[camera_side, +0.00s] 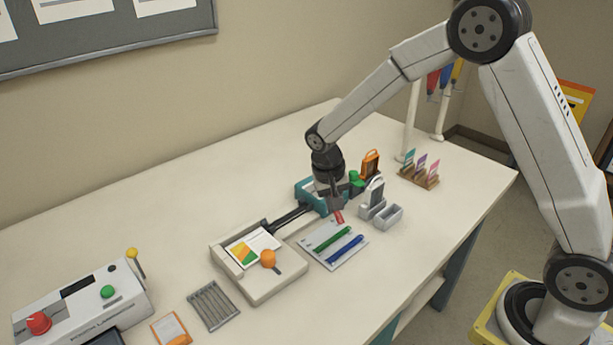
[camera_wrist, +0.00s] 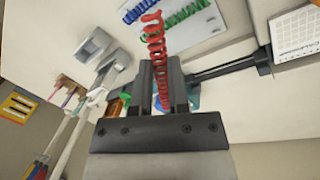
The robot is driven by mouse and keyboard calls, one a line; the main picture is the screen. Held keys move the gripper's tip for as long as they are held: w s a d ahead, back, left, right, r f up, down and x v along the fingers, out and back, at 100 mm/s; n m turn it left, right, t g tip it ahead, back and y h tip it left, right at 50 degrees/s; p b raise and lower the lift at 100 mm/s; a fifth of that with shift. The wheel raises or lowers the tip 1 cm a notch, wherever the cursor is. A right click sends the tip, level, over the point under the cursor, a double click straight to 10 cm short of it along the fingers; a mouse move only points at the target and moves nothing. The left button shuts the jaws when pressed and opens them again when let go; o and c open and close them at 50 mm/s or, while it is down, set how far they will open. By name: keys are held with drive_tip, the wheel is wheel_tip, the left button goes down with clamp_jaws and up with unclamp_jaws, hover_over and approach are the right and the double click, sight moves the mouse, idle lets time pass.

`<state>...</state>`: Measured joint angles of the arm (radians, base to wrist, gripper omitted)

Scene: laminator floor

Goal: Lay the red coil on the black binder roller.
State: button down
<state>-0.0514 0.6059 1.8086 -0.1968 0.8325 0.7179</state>
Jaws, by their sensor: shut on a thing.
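My gripper (camera_side: 335,200) is shut on the red coil (camera_side: 339,217), over the teal machine (camera_side: 305,190). In the wrist view the red coil (camera_wrist: 155,40) sticks out lengthwise from between the two dark fingers (camera_wrist: 160,85). A dark bar (camera_side: 289,218) runs from the teal machine toward the white trimmer-like device; it also shows in the wrist view (camera_wrist: 225,68). I cannot tell whether this bar is the black binder roller or whether the roller is hidden behind my gripper. The coil appears held above the table, clear of the bar.
A white tray (camera_side: 318,231) holds a green coil (camera_side: 332,239) and a blue coil (camera_side: 345,249). Grey bins (camera_side: 388,215), an orange object (camera_side: 370,163) and a card rack (camera_side: 420,176) stand to the right. The white device (camera_side: 262,288) is at front left. The table's back left is clear.

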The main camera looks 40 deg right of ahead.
drive_tip(key=w+n+t, duration=0.1)
drive_tip(key=w+n, duration=0.3)
drive_tip(key=n, duration=0.2)
drive_tip(key=n+t+y, duration=0.2)
drive_tip(key=n, duration=1.6)
hover_over(291, 213)
drive_tip(key=f, duration=0.3)
drive_tip(key=shift+s, duration=0.25)
drive_tip(key=shift+f, duration=0.2)
drive_tip(key=shift+f, duration=3)
